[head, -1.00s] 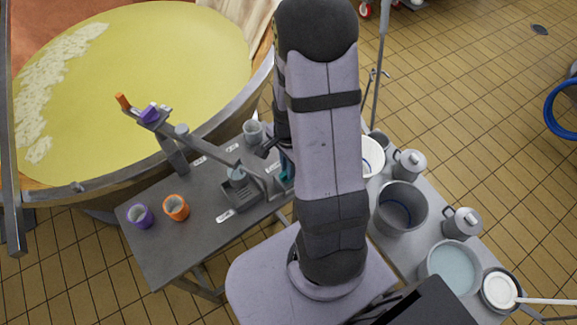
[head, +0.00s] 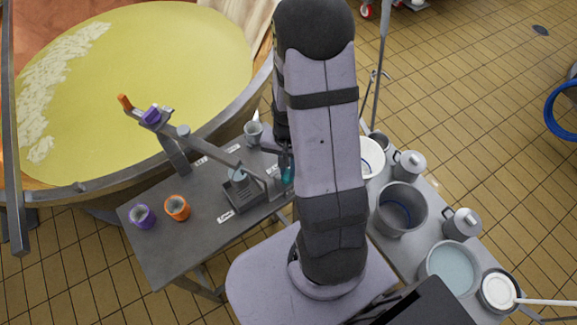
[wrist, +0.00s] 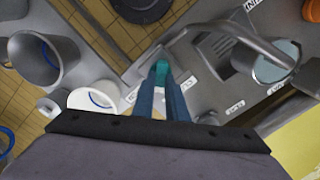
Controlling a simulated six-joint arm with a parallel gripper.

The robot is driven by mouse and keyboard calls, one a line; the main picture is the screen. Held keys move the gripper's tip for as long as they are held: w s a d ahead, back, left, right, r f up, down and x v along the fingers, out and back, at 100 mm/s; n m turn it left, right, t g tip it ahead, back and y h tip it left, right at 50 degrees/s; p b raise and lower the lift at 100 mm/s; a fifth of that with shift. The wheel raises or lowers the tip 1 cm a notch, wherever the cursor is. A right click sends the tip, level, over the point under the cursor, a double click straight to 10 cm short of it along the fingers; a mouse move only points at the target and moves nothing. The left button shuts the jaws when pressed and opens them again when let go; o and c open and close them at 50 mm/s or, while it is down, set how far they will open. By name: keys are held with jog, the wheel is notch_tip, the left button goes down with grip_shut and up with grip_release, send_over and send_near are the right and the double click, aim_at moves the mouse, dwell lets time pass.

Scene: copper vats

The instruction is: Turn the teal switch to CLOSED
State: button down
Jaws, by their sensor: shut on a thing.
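The teal switch (wrist: 160,69) shows in the wrist view at the tips of my gripper (wrist: 160,80). The two blue-grey fingers are shut on it, one on each side. In the head view only a little of the teal switch (head: 287,174) shows beside my arm, at the right end of the grey table (head: 165,245). My arm hides most of my gripper there. White labels lie on the table near the switch, but I cannot read which one it points to.
A metal spout with a grated tray (head: 242,196) stands close left of the switch. A purple cup (head: 143,216), an orange cup (head: 177,208) and a grey cup (head: 253,132) stand on the table. Pots and a white bowl (head: 372,158) crowd the right. A large vat (head: 150,60) is behind.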

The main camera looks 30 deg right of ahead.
jog(key=n, duration=0.5)
jog(key=shift+w+a+n, duration=0.1)
jog(key=shift+n, duration=0.2)
jog(key=shift+a+n+p, duration=0.1)
jog(key=shift+n+p, duration=0.25)
jog(key=shift+n, duration=1.95)
jog(key=c, duration=1.8)
grip_release()
jog(key=shift+o, duration=0.2)
jog(key=shift+r, duration=0.1)
jog(key=shift+r+b, duration=0.65)
jog(key=shift+r, duration=2.95)
